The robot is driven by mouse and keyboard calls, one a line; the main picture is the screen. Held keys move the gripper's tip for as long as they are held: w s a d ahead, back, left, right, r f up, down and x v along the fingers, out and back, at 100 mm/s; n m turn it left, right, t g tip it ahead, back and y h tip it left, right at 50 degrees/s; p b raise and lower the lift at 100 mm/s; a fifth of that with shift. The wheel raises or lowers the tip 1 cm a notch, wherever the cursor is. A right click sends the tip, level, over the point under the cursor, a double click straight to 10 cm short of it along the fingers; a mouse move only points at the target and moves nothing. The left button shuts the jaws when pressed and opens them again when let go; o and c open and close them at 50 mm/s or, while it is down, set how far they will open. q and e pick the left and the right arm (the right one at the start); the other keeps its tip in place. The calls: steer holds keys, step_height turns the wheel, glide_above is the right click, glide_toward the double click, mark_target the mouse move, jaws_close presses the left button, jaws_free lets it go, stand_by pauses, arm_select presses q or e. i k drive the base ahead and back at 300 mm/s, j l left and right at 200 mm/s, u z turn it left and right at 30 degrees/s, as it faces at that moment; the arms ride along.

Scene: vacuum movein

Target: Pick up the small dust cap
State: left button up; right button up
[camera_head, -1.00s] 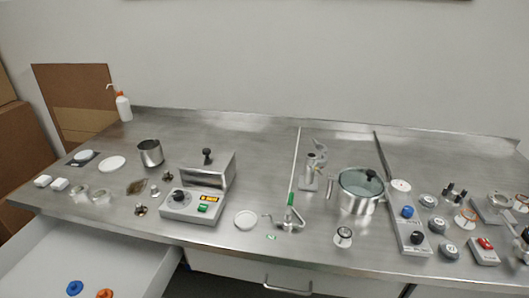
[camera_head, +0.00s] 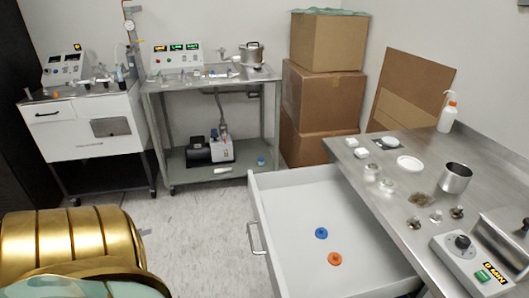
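An open white drawer (camera_head: 290,215) sticks out under the steel bench at the middle right. In it lie a blue round cap (camera_head: 321,233) and, just in front and to the right, an orange round cap (camera_head: 334,258). They are apart from each other on the bare drawer floor and look alike in size. I cannot tell which of them is the small dust cap. Neither gripper shows; only a gold and pale green part of my own body is at the lower left.
The steel bench (camera_head: 390,195) at the right holds a steel cup (camera_head: 455,178), small fittings and a control box (camera_head: 470,262). Cardboard boxes (camera_head: 322,95) stand behind the drawer. A steel cart (camera_head: 215,90) and a white cabinet (camera_head: 95,140) stand at the back left. The floor between is clear.

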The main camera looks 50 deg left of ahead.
mark_target(322, 233)
steer(key=u, duration=1.05)
